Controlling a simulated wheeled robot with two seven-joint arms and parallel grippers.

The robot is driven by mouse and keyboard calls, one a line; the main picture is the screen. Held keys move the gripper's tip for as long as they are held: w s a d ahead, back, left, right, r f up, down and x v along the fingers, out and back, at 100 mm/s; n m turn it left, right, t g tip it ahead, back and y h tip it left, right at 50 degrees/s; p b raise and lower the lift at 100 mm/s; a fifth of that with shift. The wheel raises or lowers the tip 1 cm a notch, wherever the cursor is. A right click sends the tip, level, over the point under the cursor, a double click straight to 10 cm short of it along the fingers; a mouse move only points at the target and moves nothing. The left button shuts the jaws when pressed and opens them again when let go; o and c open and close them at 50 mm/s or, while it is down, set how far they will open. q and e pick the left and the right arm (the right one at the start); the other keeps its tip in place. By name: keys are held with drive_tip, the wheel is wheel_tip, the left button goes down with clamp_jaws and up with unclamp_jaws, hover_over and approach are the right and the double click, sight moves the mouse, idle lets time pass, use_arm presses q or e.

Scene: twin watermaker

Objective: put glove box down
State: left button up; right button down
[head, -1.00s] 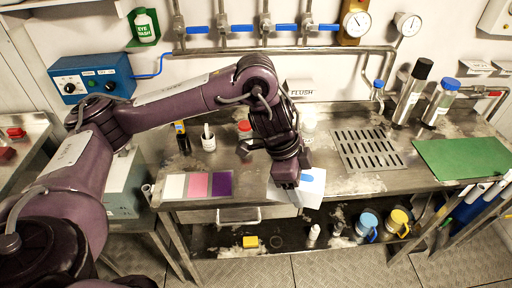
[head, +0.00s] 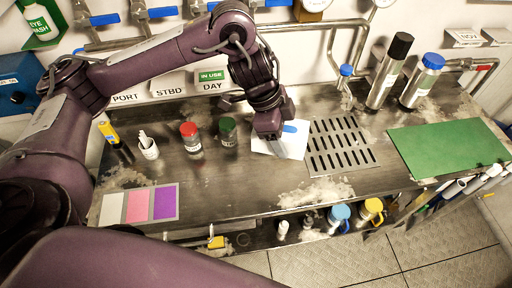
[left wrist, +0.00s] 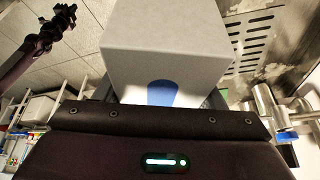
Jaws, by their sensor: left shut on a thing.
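The glove box (head: 284,144) is white with a blue oval on it. In the head view it is over the steel bench (head: 245,190), just left of the drain grille. My left gripper (head: 268,130) is shut on it from above and hides part of it. In the left wrist view the glove box (left wrist: 165,45) fills the upper middle, held in the jaws. I cannot tell whether its underside touches the bench. A dark arm end, likely my right gripper (left wrist: 62,18), shows small at the upper left of that view; its jaws are unclear.
The drain grille (head: 340,146) is right of the box, with a green mat (head: 448,148) beyond. A green-lidded jar (head: 228,132) and red-lidded jar (head: 191,138) stand to the left. Bottles (head: 389,72) stand at the back right. The front middle bench is clear.

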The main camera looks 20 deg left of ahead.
use_arm(q)
drive_tip(key=f, duration=0.1)
drive_tip(key=s+f, duration=0.1)
drive_tip(key=f, duration=0.1)
drive_tip(key=shift+f, duration=0.15)
drive_tip(key=b, duration=0.1)
hover_over(281, 185)
drive_tip(key=a, duration=0.1)
wheel_tip(281, 185, down, 7)
drive_tip(key=f, duration=0.4)
drive_tip(key=shift+s+a+f, duration=0.1)
drive_tip(key=shift+s+a, duration=0.1)
drive_tip(key=shift+s, duration=0.05)
wheel_tip(281, 185, down, 5)
drive_tip(key=shift+w+r+p, duration=0.1)
drive_tip(key=shift+w+p, duration=0.05)
drive_tip(key=shift+p, duration=0.35)
drive_tip(key=shift+f, duration=0.2)
drive_tip(key=shift+f, duration=0.2)
drive_tip(key=o, duration=1.1)
